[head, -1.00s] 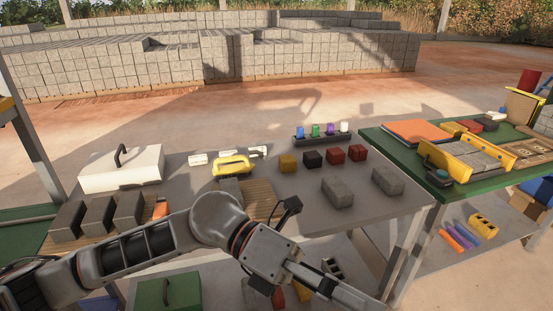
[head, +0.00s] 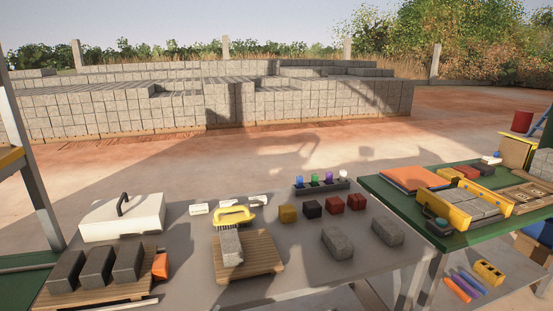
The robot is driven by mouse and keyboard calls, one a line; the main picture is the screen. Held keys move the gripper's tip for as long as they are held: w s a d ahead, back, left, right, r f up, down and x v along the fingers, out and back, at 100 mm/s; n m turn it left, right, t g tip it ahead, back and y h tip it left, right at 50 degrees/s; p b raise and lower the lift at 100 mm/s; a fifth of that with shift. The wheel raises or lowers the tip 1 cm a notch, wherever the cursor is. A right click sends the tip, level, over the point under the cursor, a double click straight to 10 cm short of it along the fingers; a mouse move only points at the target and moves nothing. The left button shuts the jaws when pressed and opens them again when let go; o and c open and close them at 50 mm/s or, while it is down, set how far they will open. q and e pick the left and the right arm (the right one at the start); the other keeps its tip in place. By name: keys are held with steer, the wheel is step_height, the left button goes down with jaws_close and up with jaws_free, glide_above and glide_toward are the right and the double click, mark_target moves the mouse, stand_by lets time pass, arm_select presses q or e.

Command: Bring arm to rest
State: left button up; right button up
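Neither of my arms nor grippers shows in the head view. A grey table (head: 285,256) stands in front of me. A grey block (head: 231,247) lies on a slatted wooden board (head: 259,258) near the table's middle. A yellow-handled tool (head: 234,217) lies at the block's far end and appears to touch or overlap it. Several dark grey blocks (head: 98,264) stand on another wooden board (head: 66,297) at the left.
A white box with a handle (head: 122,217) is at the back left. Coloured cubes (head: 312,209) and two grey blocks (head: 337,245) are at the right. A green table (head: 385,192) with a yellow-sided frame (head: 448,207) adjoins at the right.

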arm_select(q)
steer(key=s+a+f+n+g+y, duration=0.3)
steer(key=s+a+f, duration=0.3)
steer(key=s+f, duration=0.2)
steer(key=s+a+f+n+g+y, duration=0.3)
steer(key=s+a+f, duration=0.3)
steer(key=f, duration=0.7)
steer(key=shift+s+a+p, duration=0.3)
steer(key=shift+s+a, duration=0.1)
steer(key=shift+s, duration=0.55)
